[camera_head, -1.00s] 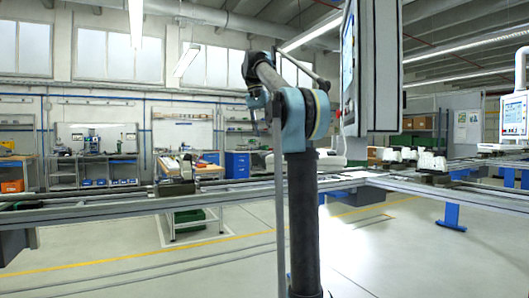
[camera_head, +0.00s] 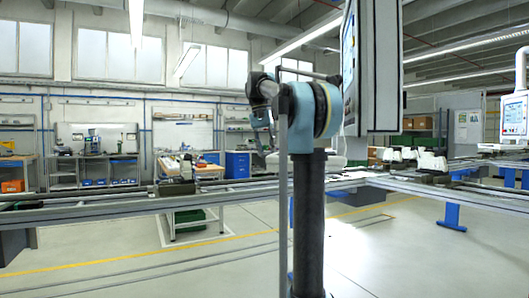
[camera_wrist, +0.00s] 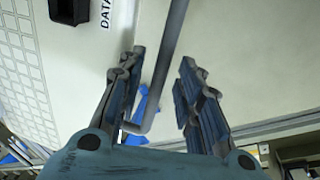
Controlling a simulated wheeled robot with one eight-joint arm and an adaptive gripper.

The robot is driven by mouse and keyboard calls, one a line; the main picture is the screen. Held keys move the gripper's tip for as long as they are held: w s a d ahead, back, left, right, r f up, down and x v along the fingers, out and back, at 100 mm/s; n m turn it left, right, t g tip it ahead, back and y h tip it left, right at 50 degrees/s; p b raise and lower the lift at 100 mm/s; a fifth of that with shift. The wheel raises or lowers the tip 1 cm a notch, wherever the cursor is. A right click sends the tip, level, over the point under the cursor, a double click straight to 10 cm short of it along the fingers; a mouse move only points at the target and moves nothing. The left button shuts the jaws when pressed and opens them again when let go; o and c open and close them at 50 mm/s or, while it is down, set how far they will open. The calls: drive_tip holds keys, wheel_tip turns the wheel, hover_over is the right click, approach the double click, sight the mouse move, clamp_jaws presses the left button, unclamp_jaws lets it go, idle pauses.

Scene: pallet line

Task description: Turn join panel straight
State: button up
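A tall grey-white panel (camera_head: 384,70) hangs at the upper right of the head view, turned nearly edge-on, with a strip of its screen (camera_head: 349,65) showing on its left side. I take it to be the join panel. In the wrist view a pale panel face (camera_wrist: 235,60) with a "DATA" label (camera_wrist: 106,14) lies close ahead. A grey bent rod (camera_wrist: 168,50) stands in front of it. My gripper (camera_wrist: 163,58) is open, with the rod between its fingers in the picture. I cannot tell whether either finger touches it. In the head view my arm mostly hides the gripper.
A long conveyor rail (camera_head: 90,207) crosses behind my arm, with white parts (camera_head: 432,161) at its right. Another screen panel (camera_head: 514,117) stands at the far right. A workbench (camera_head: 190,208) stands beyond the rail. The floor (camera_head: 130,275) in front is clear.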

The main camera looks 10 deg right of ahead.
clamp_jaws()
drive_tip(key=shift+m, duration=0.8)
drive_tip(key=shift+w+d, duration=0.4)
drive_tip(key=shift+w, duration=0.4)
drive_tip(key=shift+w+d, duration=0.4)
drive_tip(key=shift+w, duration=0.45)
drive_tip(key=shift+w+d, duration=0.4)
drive_tip(key=shift+w, duration=0.4)
drive_tip(key=shift+o, duration=0.9)
unclamp_jaws()
wheel_tip(320, 180, up, 12)
drive_tip(key=w+a, duration=0.1)
drive_tip(key=a, duration=0.1)
drive_tip(key=shift+f, duration=0.15)
drive_tip(key=shift+w, duration=0.1)
